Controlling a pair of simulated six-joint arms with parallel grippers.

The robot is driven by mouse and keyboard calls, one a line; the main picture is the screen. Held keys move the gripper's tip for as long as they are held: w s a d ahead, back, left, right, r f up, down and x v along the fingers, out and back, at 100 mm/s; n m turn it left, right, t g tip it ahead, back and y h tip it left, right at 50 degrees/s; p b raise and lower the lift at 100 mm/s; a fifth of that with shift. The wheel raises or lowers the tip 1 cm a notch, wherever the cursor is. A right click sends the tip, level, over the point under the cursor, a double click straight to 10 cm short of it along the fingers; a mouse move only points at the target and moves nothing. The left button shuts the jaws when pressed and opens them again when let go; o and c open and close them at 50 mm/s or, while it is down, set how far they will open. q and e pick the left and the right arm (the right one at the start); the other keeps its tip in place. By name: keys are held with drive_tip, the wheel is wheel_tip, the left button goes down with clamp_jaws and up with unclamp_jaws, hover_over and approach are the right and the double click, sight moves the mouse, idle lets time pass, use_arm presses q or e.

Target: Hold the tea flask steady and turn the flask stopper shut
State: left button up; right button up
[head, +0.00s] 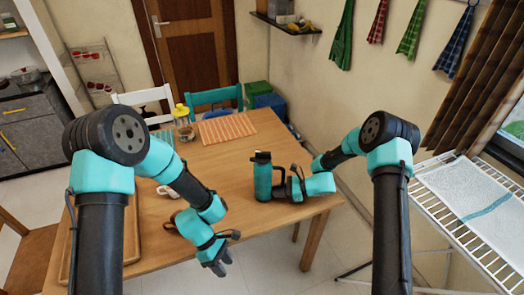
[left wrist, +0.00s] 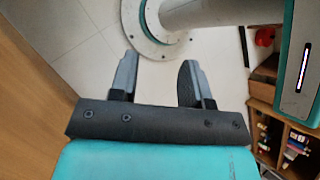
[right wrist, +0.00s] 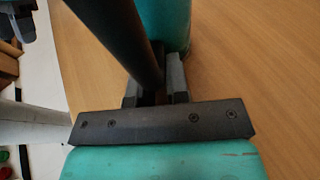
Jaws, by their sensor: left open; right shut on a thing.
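The teal tea flask (head: 262,182) stands upright on the wooden table near its right side. Its black flask stopper (head: 262,157) sits on top; how tightly it is turned cannot be told. My right gripper (head: 280,182) is low at the flask's right side, shut on its black handle. In the right wrist view the dark handle (right wrist: 115,30) runs down between the fingers (right wrist: 156,92), with the teal body (right wrist: 168,20) behind. My left gripper (head: 219,267) is open and empty, pointing down off the table's front edge. Its fingers show apart in the left wrist view (left wrist: 158,85).
A yellow-topped jar (head: 184,122) and an orange striped mat (head: 227,128) lie towards the back of the table (head: 225,165). A white cup (head: 166,190) is partly hidden behind my left arm. A tray (head: 130,245) lies at the left. The table between cup and flask is clear.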

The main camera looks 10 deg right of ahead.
use_arm(q)
drive_tip(key=shift+t, duration=0.4)
drive_tip(key=w+d+r, duration=0.2)
drive_tip(key=w, duration=0.1)
drive_tip(key=w+d+r, duration=0.1)
drive_tip(key=w+r, duration=0.1)
drive_tip(key=w, duration=0.1)
drive_tip(key=w+d+r, duration=0.2)
drive_tip(key=w, duration=0.2)
drive_tip(key=shift+d, duration=0.35)
drive_tip(key=w+d+r+t, duration=0.1)
drive_tip(key=w+d+r, duration=0.3)
drive_tip(key=w+r, duration=0.4)
drive_tip(key=n+t, duration=0.1)
drive_tip(key=t, duration=0.2)
approach(263, 152)
drive_tip(key=r, duration=0.2)
drive_tip(key=shift+w+a+r+y, duration=0.2)
drive_tip(key=shift+a+r+y, duration=0.05)
drive_tip(key=shift+r+y, duration=0.1)
drive_tip(key=x, duration=1.2)
drive_tip(key=shift+d, duration=0.1)
clamp_jaws()
